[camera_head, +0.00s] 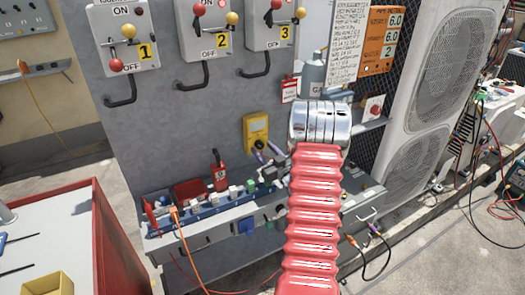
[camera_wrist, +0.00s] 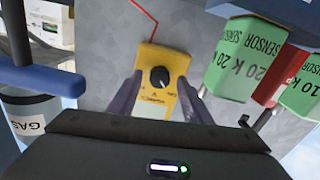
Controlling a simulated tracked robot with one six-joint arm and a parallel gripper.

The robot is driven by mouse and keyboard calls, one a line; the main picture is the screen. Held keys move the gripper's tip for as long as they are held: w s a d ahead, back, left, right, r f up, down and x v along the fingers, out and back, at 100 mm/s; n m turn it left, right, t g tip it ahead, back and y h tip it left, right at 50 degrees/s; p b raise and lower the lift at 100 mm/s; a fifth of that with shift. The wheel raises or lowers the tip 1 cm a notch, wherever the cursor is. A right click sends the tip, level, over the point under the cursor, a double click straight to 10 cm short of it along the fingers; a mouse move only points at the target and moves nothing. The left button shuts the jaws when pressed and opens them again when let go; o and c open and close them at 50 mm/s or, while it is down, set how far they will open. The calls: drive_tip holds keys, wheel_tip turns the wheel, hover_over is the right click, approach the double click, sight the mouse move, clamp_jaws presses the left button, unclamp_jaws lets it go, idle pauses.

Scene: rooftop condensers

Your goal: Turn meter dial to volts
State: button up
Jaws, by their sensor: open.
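The yellow meter (camera_head: 257,128) is upright on the grey panel. In the wrist view the meter (camera_wrist: 170,62) appears upside down, with its black round dial (camera_wrist: 159,78) facing me. The dial has a pale pointer mark; I cannot read which setting it points to. My gripper (camera_head: 268,153) is just in front of the meter's lower part. In the wrist view my gripper's (camera_wrist: 160,78) fingers are open, one on each side of the dial, with nothing held. I cannot tell how far the fingertips are from the meter face. The meter's display is not clear.
A shelf (camera_head: 215,215) with plugs and tools runs below the meter. Green sensor boxes (camera_wrist: 248,58) stand close to my right finger in the wrist view. A gas bottle (camera_head: 313,75) is to the right. Three numbered isolators (camera_head: 205,40) are above. A red lead leaves the meter.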

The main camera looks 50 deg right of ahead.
drive_tip(key=shift+w+d, duration=0.1)
drive_tip(key=shift+w, duration=0.25)
drive_tip(key=shift+c, duration=0.4)
drive_tip(key=c, duration=1)
drive_tip(key=shift+m, duration=0.5)
drive_tip(key=m, duration=0.3)
drive_tip(key=shift+m, duration=2.4)
